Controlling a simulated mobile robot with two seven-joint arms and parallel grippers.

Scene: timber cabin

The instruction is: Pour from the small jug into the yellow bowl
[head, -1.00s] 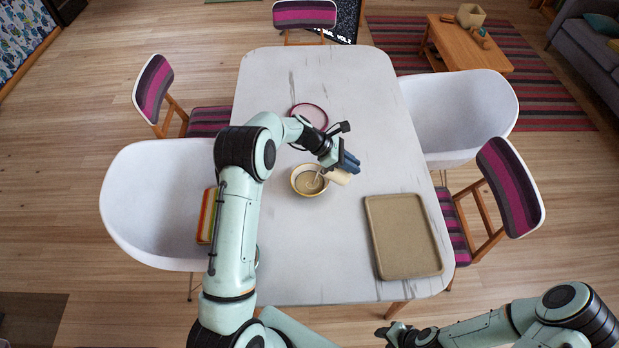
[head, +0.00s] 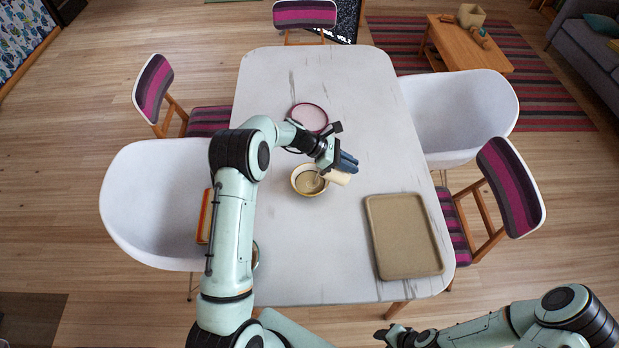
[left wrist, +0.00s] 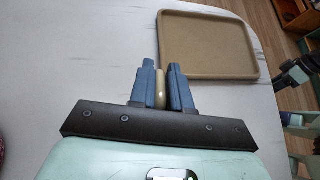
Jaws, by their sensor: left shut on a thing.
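The yellow bowl (head: 297,187) stands on the pale table, with beige contents inside. My left gripper (head: 348,162) is just above and right of it, shut on the cream small jug (head: 340,178). The jug is tilted over on its side, its left end at the bowl's right rim; a pale streak shows there, too small to tell clearly. In the left wrist view a narrow cream strip of the jug (left wrist: 161,87) shows between the blue fingers (left wrist: 163,82); the bowl is out of that view. My right gripper (head: 388,334) is low at the bottom edge, away from the table; its jaw opening is unclear.
A beige tray (head: 372,240) lies at the table's front right; it also shows in the left wrist view (left wrist: 165,40). A pink-rimmed plate (head: 309,117) lies behind the bowl. An orange-edged item (head: 205,215) and a round dish (head: 256,256) are partly hidden by my left arm. Chairs surround the table.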

